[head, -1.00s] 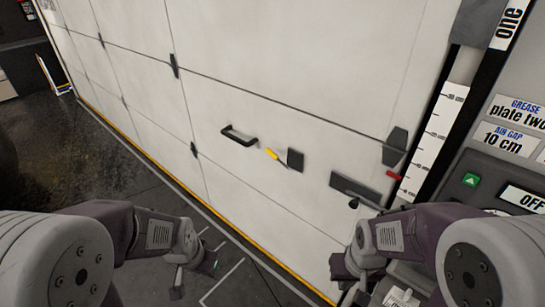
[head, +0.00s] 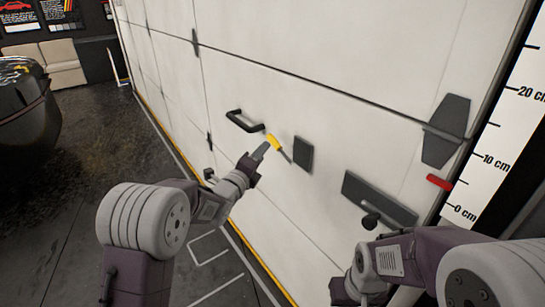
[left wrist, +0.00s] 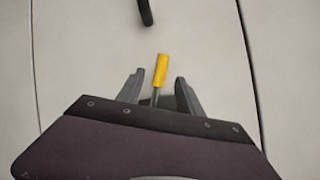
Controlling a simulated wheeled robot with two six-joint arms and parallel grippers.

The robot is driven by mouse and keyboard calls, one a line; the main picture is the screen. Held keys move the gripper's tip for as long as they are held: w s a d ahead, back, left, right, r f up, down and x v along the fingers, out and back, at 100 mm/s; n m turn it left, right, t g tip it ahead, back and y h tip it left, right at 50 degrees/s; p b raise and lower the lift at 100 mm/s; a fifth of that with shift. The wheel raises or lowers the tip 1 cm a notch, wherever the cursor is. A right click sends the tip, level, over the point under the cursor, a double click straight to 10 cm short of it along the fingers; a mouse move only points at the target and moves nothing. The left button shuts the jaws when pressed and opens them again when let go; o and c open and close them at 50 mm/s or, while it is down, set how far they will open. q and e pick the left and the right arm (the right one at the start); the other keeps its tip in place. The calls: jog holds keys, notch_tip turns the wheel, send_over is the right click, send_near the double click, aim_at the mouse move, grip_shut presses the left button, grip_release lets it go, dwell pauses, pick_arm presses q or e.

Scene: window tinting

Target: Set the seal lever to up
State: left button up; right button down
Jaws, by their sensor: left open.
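The seal lever (head: 273,141) has a yellow grip on a thin metal shaft, beside a dark square plate (head: 303,153) on the white door. Its grip points up and left from the shaft in the head view. My left gripper (head: 261,151) is at the lever's left side, close to the yellow grip. In the left wrist view the lever (left wrist: 160,72) stands between the two spread fingers, with a gap on each side; the gripper (left wrist: 160,86) is open. My right gripper (head: 348,290) is low at the right, its fingers partly cut off by the frame.
A black pull handle (head: 245,121) sits on the door just up-left of the lever. A dark plate with a black knob (head: 371,220) is to the right. A centimetre scale (head: 492,150) with a red marker (head: 439,182) runs along the door's right edge. Open floor lies left.

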aim_at(273, 141)
pick_arm(q)
jog(key=p+x, duration=0.1)
jog(key=x, duration=0.8)
jog(key=shift+d+r, duration=0.1)
jog(key=shift+d, duration=0.1)
grip_shut()
dwell(1.2)
